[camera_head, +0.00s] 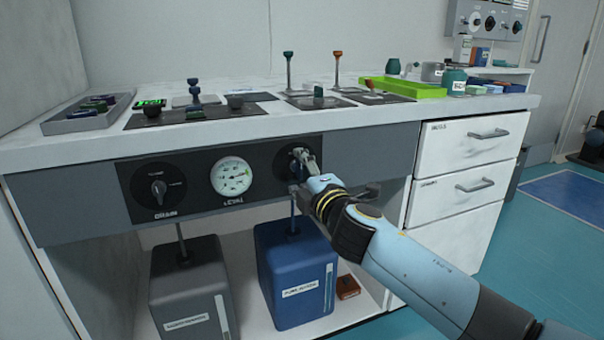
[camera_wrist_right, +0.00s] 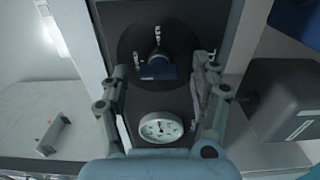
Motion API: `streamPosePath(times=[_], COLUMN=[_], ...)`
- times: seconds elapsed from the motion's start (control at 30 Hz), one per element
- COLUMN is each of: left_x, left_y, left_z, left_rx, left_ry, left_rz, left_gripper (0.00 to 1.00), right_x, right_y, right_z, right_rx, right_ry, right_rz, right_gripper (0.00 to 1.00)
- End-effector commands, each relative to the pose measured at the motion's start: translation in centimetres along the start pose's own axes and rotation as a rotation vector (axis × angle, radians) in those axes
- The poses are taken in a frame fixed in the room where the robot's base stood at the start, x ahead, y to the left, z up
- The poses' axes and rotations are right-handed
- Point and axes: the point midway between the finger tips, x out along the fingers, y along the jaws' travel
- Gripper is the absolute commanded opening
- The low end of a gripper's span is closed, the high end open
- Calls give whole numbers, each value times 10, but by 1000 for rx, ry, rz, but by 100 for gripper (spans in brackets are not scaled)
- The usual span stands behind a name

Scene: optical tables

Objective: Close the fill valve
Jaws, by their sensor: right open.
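The valve (camera_head: 283,158) is at the right end of the dark panel, a round black plate with a blue handle; its lettering is too small to read. In the right wrist view the blue handle (camera_wrist_right: 158,70) shows between the spread fingers, with a gap on both sides. My right gripper (camera_head: 303,163) is open at the valve and hides part of it in the head view. Its two fingers also show in the wrist view (camera_wrist_right: 160,82). My left gripper is not in view.
A round gauge (camera_head: 231,176) and a black knob (camera_head: 158,188) sit left on the same panel. Below stand a blue tank (camera_head: 293,275) and a grey tank (camera_head: 188,285). The white bench top (camera_head: 300,118) overhangs the panel. White drawers (camera_head: 465,160) stand to the right.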

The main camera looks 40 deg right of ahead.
Motion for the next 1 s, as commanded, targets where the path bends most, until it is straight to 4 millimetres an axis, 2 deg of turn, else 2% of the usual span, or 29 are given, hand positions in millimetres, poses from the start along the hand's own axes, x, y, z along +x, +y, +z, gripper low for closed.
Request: streamPosePath(times=[0.17, 0.27, 0.7, 0.83, 1.0], left_x=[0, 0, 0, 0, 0], left_y=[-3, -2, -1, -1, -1], left_z=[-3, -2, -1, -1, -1], left_rx=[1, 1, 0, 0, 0], left_ry=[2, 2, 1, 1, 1], left_rz=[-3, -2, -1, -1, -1], left_gripper=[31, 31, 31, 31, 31], right_x=[-2, -12, -102, -116, -120], right_y=[0, -1, -1, -1, 0], right_z=[0, 0, 0, 0, 0], right_rx=[0, 1, 0, 1, 0], right_ry=[0, 0, 0, 0, 0], right_rz=[0, -2, -2, -1, 0], right_gripper=[63, 63, 63, 63, 63])
